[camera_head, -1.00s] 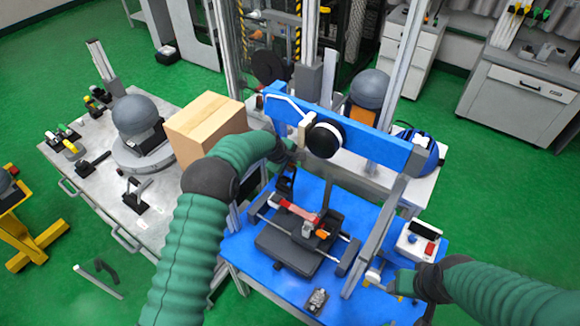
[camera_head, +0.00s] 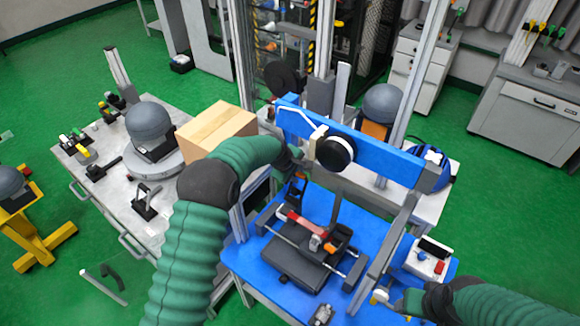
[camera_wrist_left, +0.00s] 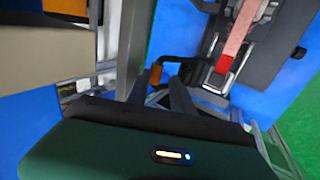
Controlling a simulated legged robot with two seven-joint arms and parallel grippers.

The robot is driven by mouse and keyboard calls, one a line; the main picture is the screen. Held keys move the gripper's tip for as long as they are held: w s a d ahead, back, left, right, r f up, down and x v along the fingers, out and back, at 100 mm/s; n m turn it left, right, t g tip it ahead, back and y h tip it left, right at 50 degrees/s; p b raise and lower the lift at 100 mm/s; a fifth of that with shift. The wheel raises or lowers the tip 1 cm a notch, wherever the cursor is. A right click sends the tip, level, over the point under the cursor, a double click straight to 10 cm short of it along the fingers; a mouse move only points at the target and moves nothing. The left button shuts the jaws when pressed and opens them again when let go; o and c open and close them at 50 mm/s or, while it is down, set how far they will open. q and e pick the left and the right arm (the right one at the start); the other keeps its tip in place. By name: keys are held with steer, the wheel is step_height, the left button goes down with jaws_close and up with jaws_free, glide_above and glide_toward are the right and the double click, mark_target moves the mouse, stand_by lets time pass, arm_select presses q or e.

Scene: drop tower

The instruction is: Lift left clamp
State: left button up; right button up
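The left clamp (camera_head: 297,189), a dark piece with an orange part, stands at the back left of the fixture (camera_head: 290,262) on the blue table. In the left wrist view a black bent handle with an orange end (camera_wrist_left: 156,74), likely this clamp, lies just beyond the fingers. My left gripper (camera_head: 297,158) is above and behind the clamp, partly hidden by the blue beam and arm. In the wrist view its two dark fingers (camera_wrist_left: 158,92) are apart with nothing clearly between them. My right gripper (camera_head: 384,298) is low right beside the slanted grey post; its fingers are unclear.
A blue beam (camera_head: 385,158) with a black round part (camera_head: 334,153) crosses above the table. A control box (camera_head: 428,260) stands at right. A cardboard box (camera_head: 216,128) and grey dome (camera_head: 148,125) stand on the left table.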

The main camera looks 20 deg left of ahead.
arm_select(q)
steer(key=v, duration=1.2)
steer(key=shift+s+r+b, duration=0.25)
steer(key=shift+b, duration=0.2)
steer(key=shift+a, duration=0.1)
steer(key=s+f+m+g+y, duration=0.1)
steer(key=s+f+m, duration=0.2)
steer(key=s+m, duration=0.4)
steer(key=s+f+m+g+y, duration=0.1)
steer(key=s+f+m, duration=0.2)
steer(key=s, duration=2.1)
steer(key=m, duration=0.4)
steer(key=shift+a+f+g, duration=0.2)
steer(key=shift+a+g, duration=0.05)
steer(key=shift+g, duration=0.15)
